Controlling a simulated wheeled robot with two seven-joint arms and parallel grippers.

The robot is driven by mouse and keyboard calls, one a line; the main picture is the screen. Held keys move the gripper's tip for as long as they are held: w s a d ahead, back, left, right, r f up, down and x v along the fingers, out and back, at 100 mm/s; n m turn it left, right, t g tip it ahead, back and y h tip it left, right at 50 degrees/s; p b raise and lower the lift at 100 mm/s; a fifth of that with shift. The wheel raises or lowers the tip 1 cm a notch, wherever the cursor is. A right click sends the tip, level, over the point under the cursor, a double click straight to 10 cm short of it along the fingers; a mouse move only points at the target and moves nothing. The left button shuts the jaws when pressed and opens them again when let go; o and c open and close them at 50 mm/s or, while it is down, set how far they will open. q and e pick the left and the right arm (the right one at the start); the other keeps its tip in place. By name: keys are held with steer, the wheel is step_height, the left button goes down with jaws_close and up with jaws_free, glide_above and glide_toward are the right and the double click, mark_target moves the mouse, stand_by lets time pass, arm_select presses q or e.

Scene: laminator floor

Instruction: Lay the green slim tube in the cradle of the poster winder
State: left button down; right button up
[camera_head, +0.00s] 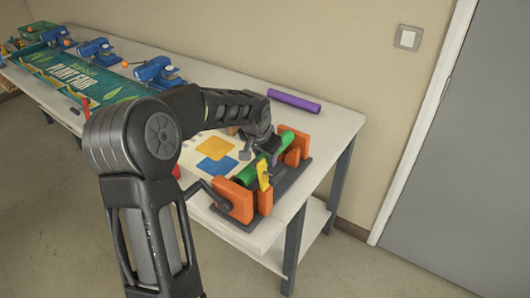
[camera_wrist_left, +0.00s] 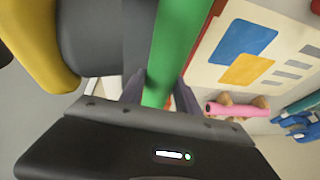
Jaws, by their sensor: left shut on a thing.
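The green slim tube (camera_head: 247,172) lies along the poster winder, between its orange end blocks (camera_head: 235,200). My left gripper (camera_head: 262,153) is shut on the tube near its middle. In the left wrist view the green tube (camera_wrist_left: 165,60) runs between the two fingers (camera_wrist_left: 159,92). The winder has a dark base (camera_head: 290,176), a yellow piece (camera_head: 264,174) at its front side and a crank at its left. The gripper hides part of the tube, and I cannot tell whether the tube rests fully on the cradle. My right gripper is not in view.
A purple tube (camera_head: 294,101) lies at the table's back edge. A poster with blue and yellow patches (camera_head: 216,166) lies left of the winder. A pink tube (camera_wrist_left: 238,109) shows in the left wrist view. Blue machines (camera_head: 158,72) and a green banner (camera_head: 75,78) occupy the far left.

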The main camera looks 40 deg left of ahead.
arm_select(q)
steer(key=shift+f+b, duration=0.85)
steer(key=shift+f, duration=0.45)
steer(key=c, duration=0.8)
jaws_free()
steer(key=shift+r, duration=0.1)
steer(key=b+v, duration=0.1)
steer(key=v, duration=0.6)
steer(key=shift+s+r, duration=0.15)
steer(key=shift+r, duration=0.15)
